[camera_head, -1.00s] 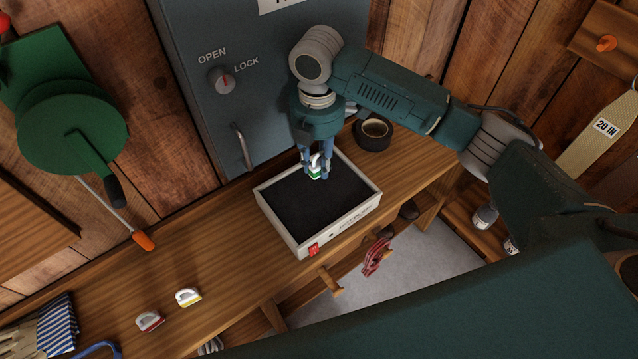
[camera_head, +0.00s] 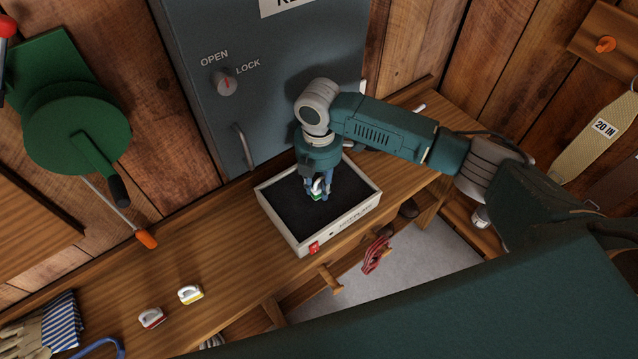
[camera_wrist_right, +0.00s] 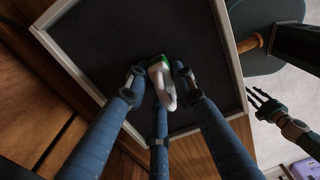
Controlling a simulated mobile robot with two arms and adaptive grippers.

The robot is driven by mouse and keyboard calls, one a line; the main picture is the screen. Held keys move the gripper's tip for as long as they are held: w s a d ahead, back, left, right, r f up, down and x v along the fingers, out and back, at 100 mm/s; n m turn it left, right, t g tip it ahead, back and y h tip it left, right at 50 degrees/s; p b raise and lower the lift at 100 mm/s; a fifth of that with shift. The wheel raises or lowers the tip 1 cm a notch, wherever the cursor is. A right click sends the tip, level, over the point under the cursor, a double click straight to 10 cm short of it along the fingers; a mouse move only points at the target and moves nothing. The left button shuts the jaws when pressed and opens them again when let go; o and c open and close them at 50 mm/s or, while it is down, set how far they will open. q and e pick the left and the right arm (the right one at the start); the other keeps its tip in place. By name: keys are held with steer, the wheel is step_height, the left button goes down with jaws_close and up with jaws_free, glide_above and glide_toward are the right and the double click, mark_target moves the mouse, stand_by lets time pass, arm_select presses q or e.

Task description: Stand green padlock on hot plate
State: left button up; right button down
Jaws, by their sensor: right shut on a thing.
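The green padlock (camera_head: 317,196), green at the base with a white shackle, is in my right gripper (camera_head: 318,188). In the right wrist view the padlock (camera_wrist_right: 161,84) shows between the fingers, its green part toward the plate and its white shackle toward the camera. My right gripper (camera_wrist_right: 157,82) is shut on it. The hot plate (camera_head: 284,228) is a white-framed box with a dark top and lettering on its front. The padlock is low over the dark top; I cannot tell whether it touches.
A red padlock (camera_head: 151,318) and a yellow padlock (camera_head: 190,294) stand on the wooden bench left of the hot plate. A grey cabinet (camera_head: 200,110) with a handle rises behind. Gloves and a striped cloth (camera_head: 62,320) lie at the lower left.

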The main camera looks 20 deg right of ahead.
mark_target(319, 184)
steer(key=c, duration=1.4)
jaws_free()
steer(key=shift+f, duration=0.1)
steer(key=shift+c, duration=0.2)
step_height(319, 184, up, 12)
steer(key=b, duration=0.2)
steer(key=shift+r, duration=0.2)
